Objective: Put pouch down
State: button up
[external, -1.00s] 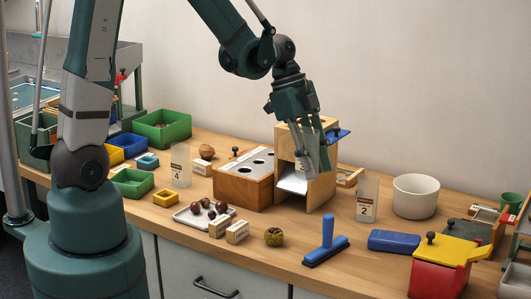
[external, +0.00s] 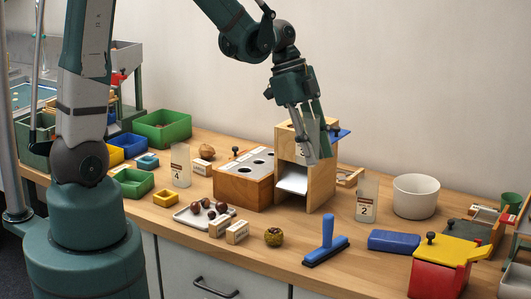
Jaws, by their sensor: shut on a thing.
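My gripper (external: 315,150) points down in front of the upper part of a wooden box stand (external: 320,190). It is shut on a pale, see-through pouch (external: 304,150) with a small label. The fingers and the wooden front behind hide much of its outline. The held pouch is above the white sloping chute (external: 292,180) in the stand's opening. Another clear pouch labelled 4 (external: 181,165) stands upright on the bench at left. A clear pouch labelled 2 (external: 367,198) stands upright to the right of the stand.
A wooden block with dark holes (external: 243,185) adjoins the stand at left. A tray of chestnuts (external: 185,222), small label blocks (external: 237,232), a blue scraper (external: 326,245) and a white bowl (external: 416,195) surround it. Bare bench (external: 335,222) shows in front of the stand.

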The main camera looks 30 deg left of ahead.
aim_at(318, 128)
jog(key=shift+r, duration=0.15)
jog(key=shift+r, duration=2.45)
jog(key=w+d+p, duration=0.4)
jog(key=w+d, duration=1.5)
jog(key=w, duration=0.3)
jog(key=w+d+f+p, duration=0.1)
jog(key=w+d+f, duration=0.1)
jog(key=f, duration=0.3)
jog(key=shift+d+f+n, duration=0.35)
jog(key=shift+d+n, duration=0.05)
jog(key=shift+d, duration=0.15)
jog(key=shift+w+f, duration=0.1)
jog(key=shift+f, duration=0.1)
jog(key=shift+f+b, duration=2.1)
jog(key=shift+f, duration=3.2)
